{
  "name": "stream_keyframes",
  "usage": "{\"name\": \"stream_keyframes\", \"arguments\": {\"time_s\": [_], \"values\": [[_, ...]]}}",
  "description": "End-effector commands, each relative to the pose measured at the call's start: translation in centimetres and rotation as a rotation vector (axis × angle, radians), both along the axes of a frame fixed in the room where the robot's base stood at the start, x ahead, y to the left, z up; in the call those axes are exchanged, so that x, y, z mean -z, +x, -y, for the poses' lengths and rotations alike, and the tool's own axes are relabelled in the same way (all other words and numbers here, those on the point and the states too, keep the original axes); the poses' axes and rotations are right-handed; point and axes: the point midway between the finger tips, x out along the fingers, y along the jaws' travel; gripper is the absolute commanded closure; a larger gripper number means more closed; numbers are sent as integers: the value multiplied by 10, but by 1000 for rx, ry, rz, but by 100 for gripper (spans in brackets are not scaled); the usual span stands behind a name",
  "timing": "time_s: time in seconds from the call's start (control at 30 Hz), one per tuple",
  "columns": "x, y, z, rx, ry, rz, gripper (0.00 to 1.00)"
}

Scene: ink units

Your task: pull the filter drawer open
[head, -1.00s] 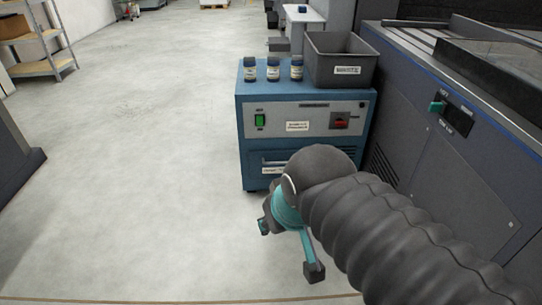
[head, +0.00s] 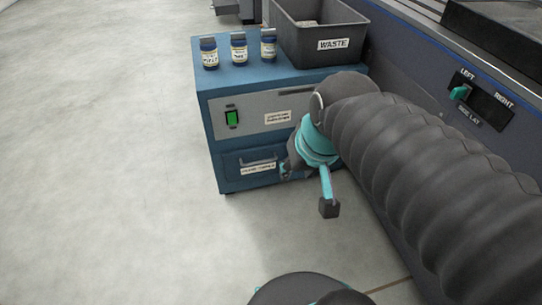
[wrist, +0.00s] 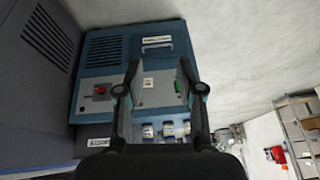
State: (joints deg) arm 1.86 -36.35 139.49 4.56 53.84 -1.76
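The blue cabinet (head: 207,125) stands on the floor ahead. Its filter drawer (head: 236,172) is low on the front, with a grey bar handle (head: 258,162) above a white label. The drawer front looks flush with the cabinet. My gripper (head: 308,190) is in front of the cabinet, to the right of the handle in the head view, its fingers spread. In the wrist view, which is upside down, the open fingers (wrist: 160,88) have nothing between them, and the drawer handle (wrist: 157,41) is beyond them, apart from both.
Several labelled bottles (head: 239,48) and a grey WASTE bin (head: 352,55) stand on the cabinet. A green switch (head: 232,118) and a red switch (wrist: 101,90) are on its panel. A large dark machine (head: 425,85) borders the right. The floor at left is clear.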

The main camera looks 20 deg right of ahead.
Motion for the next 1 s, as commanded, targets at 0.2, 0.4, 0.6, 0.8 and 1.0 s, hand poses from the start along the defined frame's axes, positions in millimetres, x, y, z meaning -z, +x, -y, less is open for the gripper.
{"name": "stream_keyframes", "arguments": {"time_s": [0.2, 0.4, 0.6, 0.8, 1.0], "values": [[20, 47, -3, 58, 140, -163, 63], [42, 95, -2, 108, 290, -291, 63], [72, 145, 5, 155, 455, -395, 63], [111, 196, 19, 201, 632, -477, 63], [159, 244, 40, 250, 821, -530, 63]]}}
